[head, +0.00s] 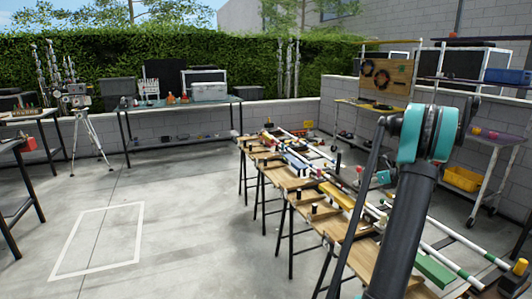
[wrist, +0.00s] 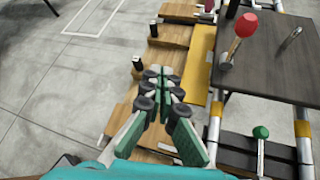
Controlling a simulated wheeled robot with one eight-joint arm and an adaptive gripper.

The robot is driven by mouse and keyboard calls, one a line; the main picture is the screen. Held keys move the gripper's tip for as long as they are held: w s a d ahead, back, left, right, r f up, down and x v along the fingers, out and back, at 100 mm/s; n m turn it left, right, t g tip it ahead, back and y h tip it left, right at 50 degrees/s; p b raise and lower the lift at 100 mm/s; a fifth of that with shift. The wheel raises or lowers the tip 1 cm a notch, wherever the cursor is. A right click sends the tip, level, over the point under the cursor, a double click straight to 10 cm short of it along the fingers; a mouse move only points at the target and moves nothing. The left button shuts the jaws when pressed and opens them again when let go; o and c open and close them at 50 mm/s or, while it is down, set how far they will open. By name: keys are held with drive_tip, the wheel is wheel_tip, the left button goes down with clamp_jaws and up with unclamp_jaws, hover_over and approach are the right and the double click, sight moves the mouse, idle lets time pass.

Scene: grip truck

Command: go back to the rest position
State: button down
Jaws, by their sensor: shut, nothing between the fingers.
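My gripper (wrist: 160,82) is shut and empty in the wrist view, with its green and grey fingers drawn together. It is above the left edge of a long workbench with wooden boards (wrist: 122,117). In the head view my dark arm with a teal joint rises in front of the bench (head: 303,211) at the right and hides part of it. I cannot clearly make out the gripper's fingers in the head view.
A dark panel (wrist: 268,68) with a red knob (wrist: 246,25) lies right of the gripper, near a green knob (wrist: 261,132). A tripod (head: 87,125) and a back table (head: 180,104) stand farther off. Concrete floor with a white painted rectangle (head: 137,232) is clear at left.

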drive_tip(key=s+a+f+n+g+h, duration=0.1)
drive_tip(key=s+a+n+g+h, duration=0.1)
drive_tip(key=s+a+n, duration=0.7)
drive_tip(key=s+a+n+g+h, duration=0.15)
drive_tip(key=s+a+n, duration=0.45)
drive_tip(key=a, duration=0.6)
drive_tip(key=s+a+f+n+h, duration=0.2)
drive_tip(key=s+n, duration=0.6)
drive_tip(key=s, duration=0.5)
drive_tip(key=s+a+f+n+g+h, duration=0.1)
drive_tip(key=s+a+f+n, duration=0.3)
drive_tip(key=s, duration=0.9)
wheel_tip(320, 180, down, 2)
drive_tip(key=n+h, duration=0.1)
drive_tip(key=n, duration=0.3)
drive_tip(key=shift+s+f+n, duration=0.2)
drive_tip(key=shift+n, duration=0.2)
